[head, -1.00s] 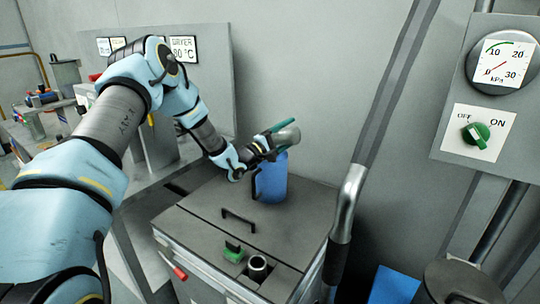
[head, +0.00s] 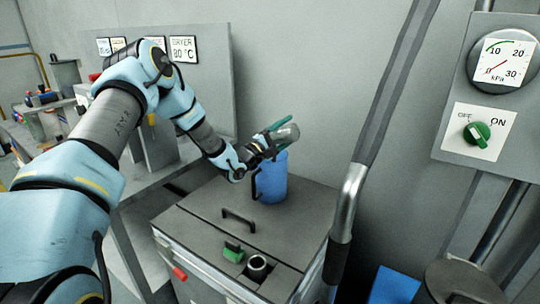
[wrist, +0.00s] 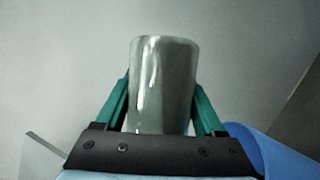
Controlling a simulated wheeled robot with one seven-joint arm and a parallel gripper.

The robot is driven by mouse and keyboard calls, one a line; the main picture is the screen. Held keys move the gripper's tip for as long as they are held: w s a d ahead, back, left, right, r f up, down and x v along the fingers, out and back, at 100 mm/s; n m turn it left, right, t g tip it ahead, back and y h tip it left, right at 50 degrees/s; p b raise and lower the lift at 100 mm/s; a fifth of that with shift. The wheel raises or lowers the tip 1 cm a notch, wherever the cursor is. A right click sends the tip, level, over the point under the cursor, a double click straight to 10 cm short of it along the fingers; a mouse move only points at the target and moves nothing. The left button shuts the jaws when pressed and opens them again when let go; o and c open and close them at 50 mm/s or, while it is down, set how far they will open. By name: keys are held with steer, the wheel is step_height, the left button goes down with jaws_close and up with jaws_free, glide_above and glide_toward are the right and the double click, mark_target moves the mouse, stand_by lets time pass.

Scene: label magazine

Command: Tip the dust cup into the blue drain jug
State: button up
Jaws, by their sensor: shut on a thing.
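My gripper (head: 276,133) is shut on the dust cup (head: 287,135), a grey, partly see-through cylinder. The cup is tilted well over, close to lying on its side, above the top of the blue drain jug (head: 271,182). The jug stands upright on the grey cabinet top, its dark handle on the left; the cup and gripper partly hide its mouth. In the wrist view the cup (wrist: 163,85) sits between the green fingers, and blue of the jug (wrist: 275,157) shows at lower right. I cannot see dust or anything falling.
The grey cabinet (head: 200,205) has a lid handle, a green latch (head: 233,253) and a round port (head: 257,266). A grey pipe (head: 345,205) rises right of it. A gauge (head: 501,58) and a green OFF/ON knob (head: 477,133) are on the right panel.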

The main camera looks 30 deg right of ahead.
steer(key=shift+w+a+r+n+t+b, duration=0.25)
steer(key=shift+w+n+t, duration=0.25)
steer(key=shift+n, duration=0.7)
steer(key=shift+w+a+r+n+t+b, duration=0.25)
steer(key=shift+n+t, duration=0.45)
steer(key=shift+n, duration=0.5)
steer(key=shift+w+a+r+n+t+b, duration=0.15)
steer(key=shift+w+n+t+b, duration=0.35)
steer(key=shift+n, duration=0.7)
stand_by(0.6)
steer(key=shift+s, duration=0.15)
stand_by(0.7)
